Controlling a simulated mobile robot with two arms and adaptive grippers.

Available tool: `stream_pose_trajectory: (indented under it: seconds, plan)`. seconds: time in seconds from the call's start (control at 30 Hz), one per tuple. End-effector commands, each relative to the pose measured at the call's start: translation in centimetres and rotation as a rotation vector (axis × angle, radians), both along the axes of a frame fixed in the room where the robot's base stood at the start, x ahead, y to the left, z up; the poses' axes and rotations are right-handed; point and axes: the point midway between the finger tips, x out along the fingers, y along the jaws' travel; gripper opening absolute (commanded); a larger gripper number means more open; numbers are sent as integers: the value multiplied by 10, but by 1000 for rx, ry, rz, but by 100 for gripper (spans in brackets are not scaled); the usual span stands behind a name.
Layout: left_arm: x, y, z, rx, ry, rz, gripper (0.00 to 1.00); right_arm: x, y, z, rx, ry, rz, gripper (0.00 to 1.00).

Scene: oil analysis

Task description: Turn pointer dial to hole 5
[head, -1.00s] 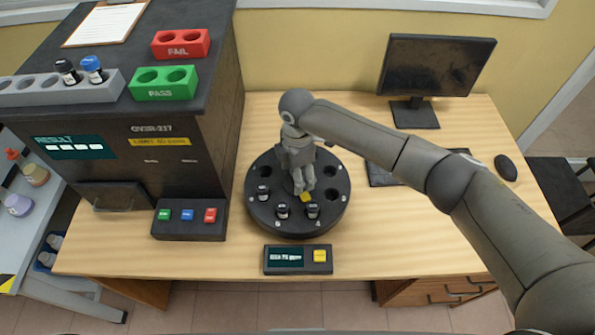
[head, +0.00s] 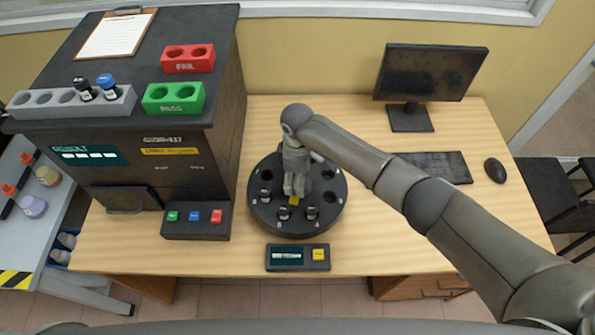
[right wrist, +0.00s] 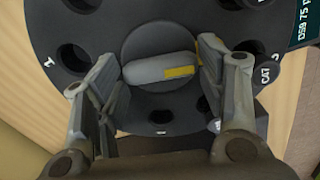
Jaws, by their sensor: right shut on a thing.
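The round black carousel (head: 262,219) stands on the desk, with holes around its rim and several dark vials in its front and left holes. At its middle is the grey pointer dial (right wrist: 145,70) with a yellow tip (right wrist: 180,72). In the head view the yellow tip (head: 294,201) points to the front, between the two front vials (head: 283,213) (head: 312,212). My right gripper (head: 294,190) reaches down over the middle. The hole numbers are mostly too small to read. My left gripper is out of view.
A small panel with a yellow button (head: 319,254) lies in front of the carousel. A three-button panel (head: 196,220) and the dark analyser (head: 175,180) stand at the left. A monitor (head: 430,72), keyboard (head: 440,166) and mouse (head: 495,170) are at the right.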

Motion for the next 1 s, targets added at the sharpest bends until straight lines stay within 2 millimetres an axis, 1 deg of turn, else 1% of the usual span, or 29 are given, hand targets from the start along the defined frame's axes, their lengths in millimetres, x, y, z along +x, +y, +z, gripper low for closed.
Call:
stream_pose_trajectory:
  seconds: [0.03, 0.1, 0.4, 0.9, 0.93, 1.0]
  plan:
    - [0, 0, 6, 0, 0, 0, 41, -1, 0, 2, -1, 3, -30, 40]
    - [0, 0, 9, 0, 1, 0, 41, -1, 0, 2, 0, 3, -69, 40]
    - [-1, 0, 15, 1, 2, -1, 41, 0, 0, 1, -1, 1, -169, 40]
    - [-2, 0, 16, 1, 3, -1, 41, 0, 0, 0, -1, 0, -186, 40]
    - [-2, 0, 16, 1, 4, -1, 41, 0, 0, 0, -1, 0, -186, 68]
    - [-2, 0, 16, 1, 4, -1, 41, 0, 0, 0, -1, 0, -185, 77]
